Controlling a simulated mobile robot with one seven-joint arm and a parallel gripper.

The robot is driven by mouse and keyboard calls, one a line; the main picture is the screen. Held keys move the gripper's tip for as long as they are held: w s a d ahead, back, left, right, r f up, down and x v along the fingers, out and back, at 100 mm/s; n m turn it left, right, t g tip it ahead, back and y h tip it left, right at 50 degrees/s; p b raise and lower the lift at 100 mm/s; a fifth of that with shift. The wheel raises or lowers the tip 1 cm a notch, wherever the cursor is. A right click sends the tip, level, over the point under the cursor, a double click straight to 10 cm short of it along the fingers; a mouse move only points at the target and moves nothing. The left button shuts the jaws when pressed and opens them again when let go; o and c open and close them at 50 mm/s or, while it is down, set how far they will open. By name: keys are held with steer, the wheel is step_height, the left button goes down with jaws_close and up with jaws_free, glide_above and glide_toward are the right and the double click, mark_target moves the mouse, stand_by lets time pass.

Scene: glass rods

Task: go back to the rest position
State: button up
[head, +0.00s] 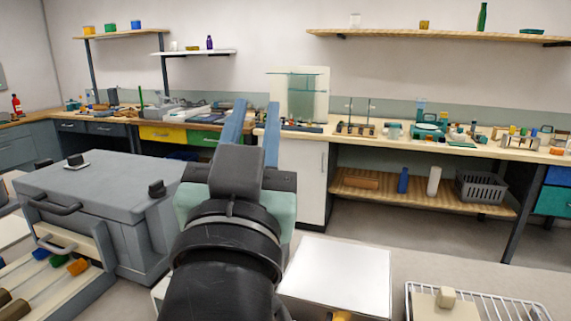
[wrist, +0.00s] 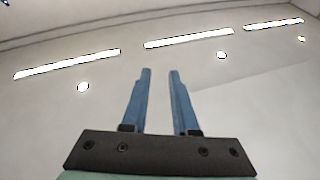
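My gripper (head: 253,122) is raised in the middle of the head view, with its two blue fingers pointing up and away from me. In the wrist view the fingers (wrist: 160,75) stand apart with nothing between them, so the gripper is open and empty. Behind them the wrist view shows only the ceiling with its lights. Glass rods (head: 50,285) with coloured ends lie in a rack at the lower left.
A grey chest (head: 100,190) with a handle stands at the left. A white-topped box (head: 340,272) is below and right of my arm, and a wire rack (head: 500,305) is at the lower right. A long bench (head: 350,133) with lab items runs along the back wall.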

steer(key=s+d+r+n+t, duration=0.2)
steer(key=s+d+r+t, duration=0.25)
steer(key=s+r, duration=0.5)
step_height(320, 180, up, 12)
steer(key=a+p, duration=0.1)
steer(key=p, duration=1.2)
steer(key=shift+a+r+y, duration=0.25)
steer(key=shift+y, duration=0.15)
